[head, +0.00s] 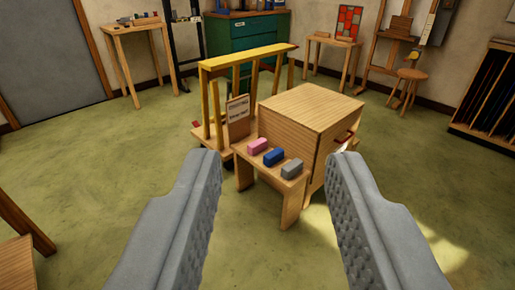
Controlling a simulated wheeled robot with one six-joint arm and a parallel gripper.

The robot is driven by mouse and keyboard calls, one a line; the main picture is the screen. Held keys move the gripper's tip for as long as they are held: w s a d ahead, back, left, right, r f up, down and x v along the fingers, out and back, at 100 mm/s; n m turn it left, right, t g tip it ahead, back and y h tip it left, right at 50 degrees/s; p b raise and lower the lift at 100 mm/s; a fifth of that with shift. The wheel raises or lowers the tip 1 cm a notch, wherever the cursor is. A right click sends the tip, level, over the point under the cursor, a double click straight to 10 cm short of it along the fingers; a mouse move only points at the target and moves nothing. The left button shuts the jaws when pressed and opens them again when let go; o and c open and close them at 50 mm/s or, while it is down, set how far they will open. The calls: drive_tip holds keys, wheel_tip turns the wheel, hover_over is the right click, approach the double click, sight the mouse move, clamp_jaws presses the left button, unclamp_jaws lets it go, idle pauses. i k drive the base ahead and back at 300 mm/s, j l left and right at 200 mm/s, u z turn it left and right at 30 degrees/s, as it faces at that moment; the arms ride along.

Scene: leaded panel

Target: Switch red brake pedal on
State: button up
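A small red piece (196,124) shows low at the left end of the yellow-railed wooden cart (245,57); it may be the brake pedal, but it is too small to tell its position. Another small red piece (343,138) sits on the right side of the wooden box (311,105), partly behind my right finger's tip. My gripper (275,168) is open and empty, its two grey fingers spread wide in the foreground. It is well short of the cart and touches nothing visible.
A low wooden bench (268,178) before the box carries a pink block (258,146), a blue block (274,157) and a grey block (292,169). Green floor (110,165) is open to the left; a wooden table (17,264) is at the lower left.

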sight(195, 123)
drive_tip(key=i+l, duration=0.1)
drive_tip(key=i, duration=0.25)
drive_tip(key=i+l, duration=0.1)
drive_tip(key=i, duration=0.25)
drive_tip(key=i+j+z, duration=0.45)
drive_tip(key=i+j, duration=0.75)
drive_tip(key=i+j+z, duration=0.1)
drive_tip(key=j, duration=0.35)
drive_tip(key=i+j, duration=0.2)
drive_tip(key=j, duration=0.25)
drive_tip(key=i+j+z, duration=0.15)
drive_tip(key=j, duration=0.35)
drive_tip(key=i+j, duration=0.15)
drive_tip(key=j, duration=0.3)
drive_tip(key=i+j+z, duration=0.15)
drive_tip(key=j, duration=0.35)
drive_tip(key=j+z, duration=0.4)
drive_tip(key=j, duration=2.05)
drive_tip(key=k+j+z, duration=0.1)
drive_tip(key=k+j, duration=0.2)
drive_tip(key=j, duration=0.2)
drive_tip(key=k+j, duration=0.3)
drive_tip(key=j, duration=0.15)
drive_tip(key=k+j+z, duration=0.15)
drive_tip(key=k+j, duration=0.2)
drive_tip(key=j, duration=0.1)
